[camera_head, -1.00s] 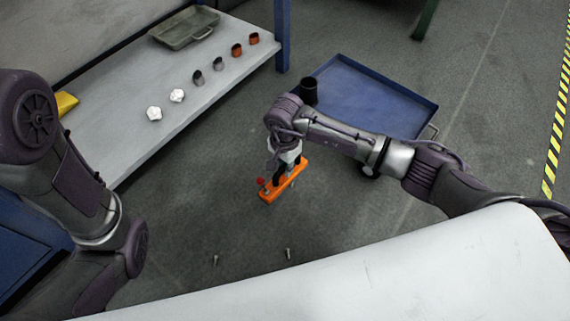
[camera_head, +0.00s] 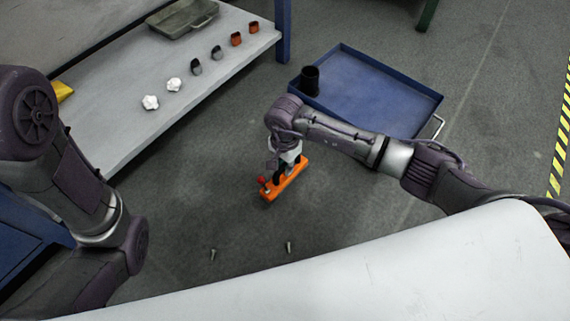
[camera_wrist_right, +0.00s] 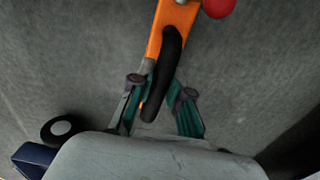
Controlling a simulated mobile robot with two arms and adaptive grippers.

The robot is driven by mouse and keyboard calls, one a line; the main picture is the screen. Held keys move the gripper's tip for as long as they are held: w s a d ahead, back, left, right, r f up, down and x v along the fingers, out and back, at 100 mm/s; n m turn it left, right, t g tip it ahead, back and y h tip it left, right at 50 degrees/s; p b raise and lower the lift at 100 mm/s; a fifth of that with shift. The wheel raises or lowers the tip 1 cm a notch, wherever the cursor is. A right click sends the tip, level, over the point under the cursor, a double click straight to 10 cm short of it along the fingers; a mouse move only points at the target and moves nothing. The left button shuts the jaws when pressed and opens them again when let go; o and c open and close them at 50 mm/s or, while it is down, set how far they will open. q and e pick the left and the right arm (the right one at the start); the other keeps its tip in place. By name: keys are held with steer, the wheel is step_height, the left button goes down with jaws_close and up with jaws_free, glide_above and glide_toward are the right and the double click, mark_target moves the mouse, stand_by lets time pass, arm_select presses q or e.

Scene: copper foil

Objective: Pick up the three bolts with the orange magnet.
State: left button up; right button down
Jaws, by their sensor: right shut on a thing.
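The orange magnet (camera_head: 288,183) is a long bar with a dark handle and a red knob. It is held over the floor, left of the blue cart. My right gripper (camera_head: 279,174) is shut on its handle. In the right wrist view, the magnet (camera_wrist_right: 172,30) extends up from between the green fingers of the gripper (camera_wrist_right: 158,92). Two small bolts stand on the floor nearer to me, a left one (camera_head: 212,255) and a right one (camera_head: 289,247). I see no third bolt. The magnet's underside is hidden. My left gripper is out of view.
A blue tray cart (camera_head: 390,105) with a black cup (camera_head: 310,80) stands behind my right arm. A grey bench (camera_head: 120,133) at left holds white nuts, small rings and a tray (camera_head: 182,19). The floor around the bolts is clear.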

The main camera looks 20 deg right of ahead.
steer(key=shift+f, duration=0.25)
stand_by(0.5)
stand_by(0.4)
steer(key=shift+r+p, duration=2.75)
steer(key=shift+r, duration=0.8)
